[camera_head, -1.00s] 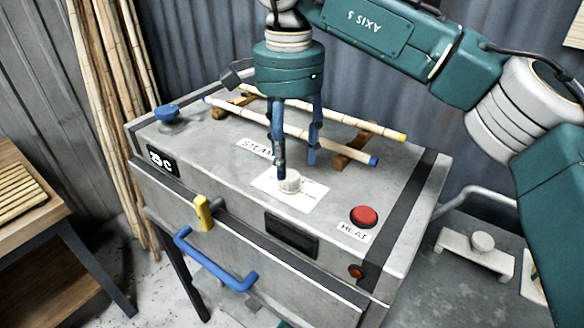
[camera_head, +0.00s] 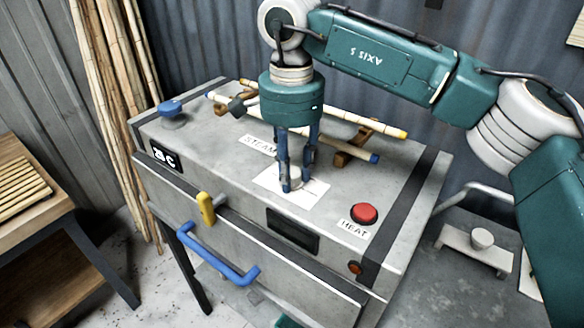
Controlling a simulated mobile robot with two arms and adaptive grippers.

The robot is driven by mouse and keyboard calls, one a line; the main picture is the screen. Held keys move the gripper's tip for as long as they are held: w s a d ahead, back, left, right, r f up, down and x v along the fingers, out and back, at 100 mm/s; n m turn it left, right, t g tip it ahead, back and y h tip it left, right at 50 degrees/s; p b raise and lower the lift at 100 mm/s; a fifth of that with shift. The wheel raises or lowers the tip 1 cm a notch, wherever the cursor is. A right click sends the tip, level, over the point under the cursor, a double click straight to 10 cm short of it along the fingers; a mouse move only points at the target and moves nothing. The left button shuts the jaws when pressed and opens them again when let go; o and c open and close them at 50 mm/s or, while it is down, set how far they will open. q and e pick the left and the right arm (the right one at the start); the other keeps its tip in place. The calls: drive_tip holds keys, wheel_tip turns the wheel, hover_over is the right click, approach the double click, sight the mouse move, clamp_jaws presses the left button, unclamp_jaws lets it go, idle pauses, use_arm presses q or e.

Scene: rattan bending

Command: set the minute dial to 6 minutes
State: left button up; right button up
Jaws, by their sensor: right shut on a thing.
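The minute dial (camera_head: 296,183) is a small pale knob on a white label plate (camera_head: 313,198) on top of the grey steam box (camera_head: 225,170). My right gripper (camera_head: 292,187) points straight down with its blue fingers around the knob, shut on it. The fingers hide much of the knob, and its pointer and the marks on the plate are too small to read. My left gripper is not in view.
A red HEAT button (camera_head: 364,213) is right of the dial, and a blue knob (camera_head: 171,108) is at the far left. Rattan poles (camera_head: 340,146) lie on wooden rests behind. A yellow lever (camera_head: 206,208) and blue handle (camera_head: 218,262) are on the front.

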drive_tip(key=shift+w+d+r+m, duration=0.1)
drive_tip(key=shift+w+m, duration=0.05)
drive_tip(key=shift+m, duration=0.25)
drive_tip(key=shift+m+b, duration=0.6)
drive_tip(key=shift+m, duration=0.1)
drive_tip(key=m+b, duration=0.1)
drive_tip(key=m, duration=0.2)
drive_tip(key=m+b, duration=0.2)
drive_tip(key=m, duration=0.4)
drive_tip(key=shift+m+b, duration=0.35)
drive_tip(key=shift+m, duration=0.05)
drive_tip(key=m+b, duration=0.2)
drive_tip(key=m, duration=0.6)
drive_tip(key=m+b, duration=0.1)
drive_tip(key=m, duration=0.1)
drive_tip(key=shift+s, duration=0.25)
drive_tip(key=shift+f+m, duration=0.2)
drive_tip(key=shift+m, duration=0.6)
drive_tip(key=shift+s, duration=0.1)
